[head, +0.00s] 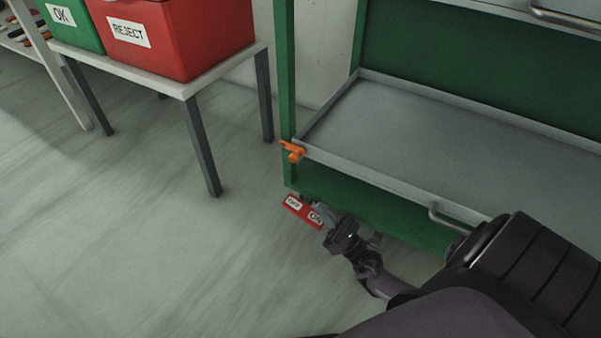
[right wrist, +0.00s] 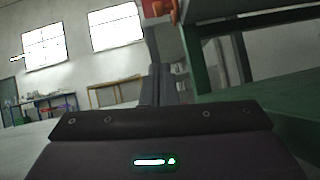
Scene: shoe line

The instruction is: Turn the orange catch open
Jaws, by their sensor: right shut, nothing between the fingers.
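The orange catch (head: 292,150) sits at the left front corner of the grey tray (head: 440,135) in the green rack. My right gripper (head: 322,214) is shut and empty, low beside the rack's bottom edge. It is below and a little right of the catch, apart from it. Its tips are close to a red plate (head: 294,207) marked OFF and ON; I cannot tell whether they touch. In the right wrist view the shut fingers (right wrist: 154,82) point away, and an orange part (right wrist: 173,10) shows at the top edge. My left gripper is out of view.
The green rack post (head: 285,70) stands just left of the tray. A metal handle (head: 447,219) sticks out at the tray's front. A red REJECT bin (head: 190,40) and a green OK bin (head: 75,25) stand on a table at upper left. The floor at left is clear.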

